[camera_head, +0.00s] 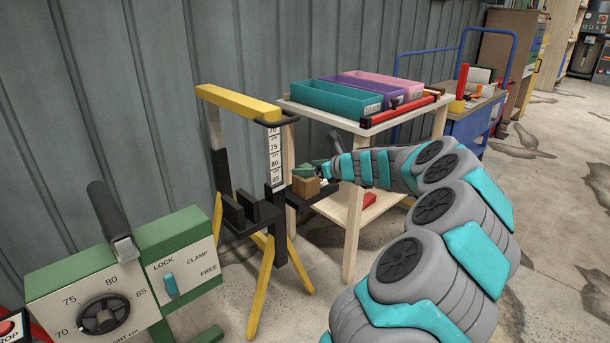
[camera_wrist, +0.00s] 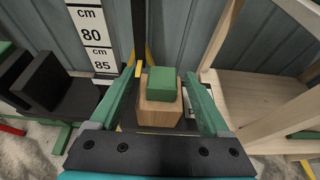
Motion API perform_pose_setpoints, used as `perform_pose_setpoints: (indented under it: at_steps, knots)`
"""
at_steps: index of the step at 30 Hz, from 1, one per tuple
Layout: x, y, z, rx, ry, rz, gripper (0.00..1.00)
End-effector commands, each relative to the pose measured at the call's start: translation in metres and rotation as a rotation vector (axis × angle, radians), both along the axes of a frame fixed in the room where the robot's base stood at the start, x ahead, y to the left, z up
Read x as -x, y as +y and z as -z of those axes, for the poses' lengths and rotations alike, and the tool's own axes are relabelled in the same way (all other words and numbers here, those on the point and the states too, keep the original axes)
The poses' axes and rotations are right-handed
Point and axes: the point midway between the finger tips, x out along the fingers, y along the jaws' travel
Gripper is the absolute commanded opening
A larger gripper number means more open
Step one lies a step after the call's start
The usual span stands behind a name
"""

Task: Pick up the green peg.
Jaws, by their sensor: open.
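The green peg (camera_wrist: 162,84) shows in the wrist view as a short green block on top of a wooden block (camera_wrist: 160,114). My gripper (camera_wrist: 162,72) is open, with one green finger to the left of the peg and one to the right. Gaps show between the fingers and the peg; I see no contact. In the head view my gripper (camera_head: 319,168) is at the wooden block (camera_head: 306,187), beside the black and yellow stand. There the green of the peg and that of the fingers are hard to tell apart.
The stand (camera_head: 238,106) carries a scale strip (camera_head: 275,158) and black brackets close to the left. A wooden table (camera_head: 354,215) with teal, purple and pink bins stands just behind. A green control box (camera_head: 120,285) with a dial and lever is at front left.

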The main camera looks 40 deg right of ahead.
Motion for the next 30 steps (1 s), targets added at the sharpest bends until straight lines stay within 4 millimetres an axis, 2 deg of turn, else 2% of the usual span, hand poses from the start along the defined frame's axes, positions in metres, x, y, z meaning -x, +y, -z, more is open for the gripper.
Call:
perform_pose_setpoints:
  at_steps: [9,19,30]
  knots:
    - [-0.039,0.001,0.017,0.000,0.002,-0.002,0.80]
    - [-0.044,0.001,0.018,0.001,0.000,-0.001,0.80]
    - [-0.044,0.001,0.018,0.001,0.000,-0.001,0.38]
